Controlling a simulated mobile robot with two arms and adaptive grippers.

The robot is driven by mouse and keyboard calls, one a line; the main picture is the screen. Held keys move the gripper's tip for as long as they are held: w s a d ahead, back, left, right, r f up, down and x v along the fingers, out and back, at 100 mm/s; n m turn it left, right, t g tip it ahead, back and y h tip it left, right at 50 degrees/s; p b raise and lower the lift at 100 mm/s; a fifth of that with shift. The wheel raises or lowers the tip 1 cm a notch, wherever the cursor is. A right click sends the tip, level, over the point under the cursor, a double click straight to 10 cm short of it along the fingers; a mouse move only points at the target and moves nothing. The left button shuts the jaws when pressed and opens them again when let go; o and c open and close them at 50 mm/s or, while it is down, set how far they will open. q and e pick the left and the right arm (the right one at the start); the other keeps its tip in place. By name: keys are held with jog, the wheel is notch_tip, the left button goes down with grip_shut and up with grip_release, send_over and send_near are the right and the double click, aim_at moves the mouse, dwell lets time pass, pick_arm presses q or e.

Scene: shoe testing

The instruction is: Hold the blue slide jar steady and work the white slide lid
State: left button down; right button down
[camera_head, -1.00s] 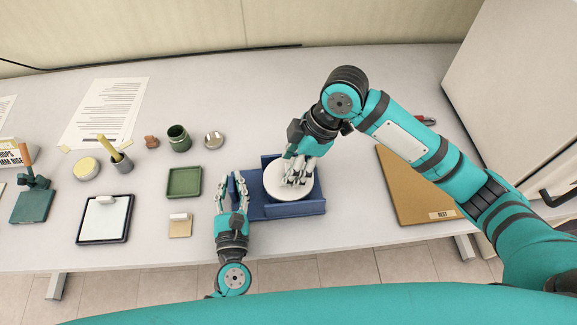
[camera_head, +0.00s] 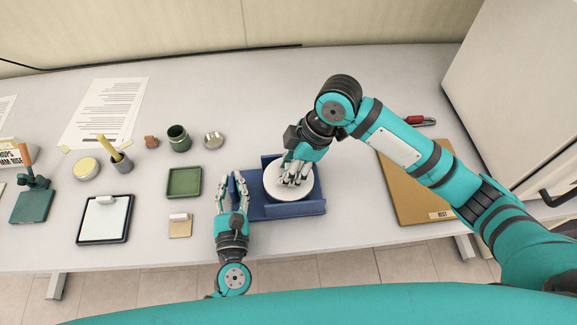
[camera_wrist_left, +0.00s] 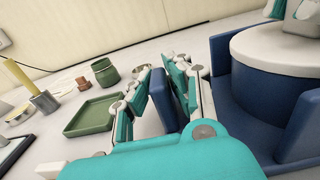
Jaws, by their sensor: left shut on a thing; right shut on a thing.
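The blue slide jar (camera_wrist_left: 252,92) sits within a blue walled base (camera_head: 300,210). Its round white lid (camera_head: 275,192) rests on top, and the lid also shows in the left wrist view (camera_wrist_left: 285,50). My left gripper (camera_head: 230,185) is shut on an upright blue tab (camera_wrist_left: 180,97) at the left end of the blue base; in the left wrist view its fingers (camera_wrist_left: 165,90) flank that tab. My right gripper (camera_head: 292,176) reaches down from above and is shut on the lid's top; its fingers hide the part they hold.
A green tray (camera_head: 184,182), green jar (camera_head: 178,138) and small tan block (camera_head: 180,227) lie left of my left gripper. A brown board (camera_head: 405,195) lies to the right under my right arm, with a red-handled tool (camera_head: 415,120) behind it. Table behind the base is clear.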

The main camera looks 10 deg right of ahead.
jog(key=d, duration=1)
jog(key=c, duration=0.9)
grip_release()
jog(key=v, duration=1.2)
